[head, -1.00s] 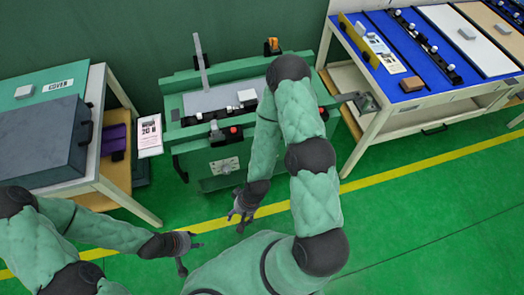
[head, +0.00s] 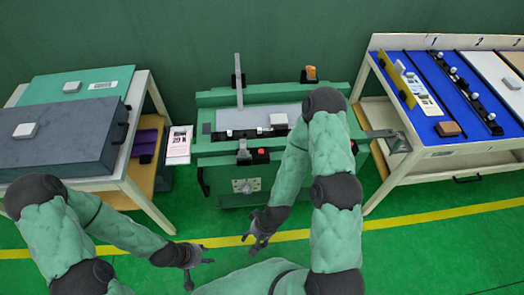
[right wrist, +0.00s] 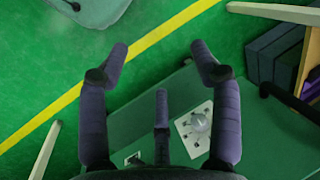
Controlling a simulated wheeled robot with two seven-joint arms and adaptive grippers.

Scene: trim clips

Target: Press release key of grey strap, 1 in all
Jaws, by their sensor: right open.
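A grey strap (head: 239,82) stands upright, out of the green bench (head: 275,98) with the grey plate on top, ahead of me. A red button (head: 261,156) and a small lever-like part (head: 243,150) sit on the bench's front edge. I cannot tell which part is the strap's release key. My right gripper (head: 257,242) is open and empty, low in front of the bench. In the right wrist view its spread fingers (right wrist: 160,65) hold nothing. My left gripper (head: 200,273) looks open and empty, lower left, away from the bench.
A side table with a dark grey case (head: 60,145) stands at left. A printed card (head: 178,145) is beside the bench. A blue-topped table (head: 420,80) stands at right. An orange part (head: 310,73) is on the bench's back. The green floor (head: 420,255) in front is clear.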

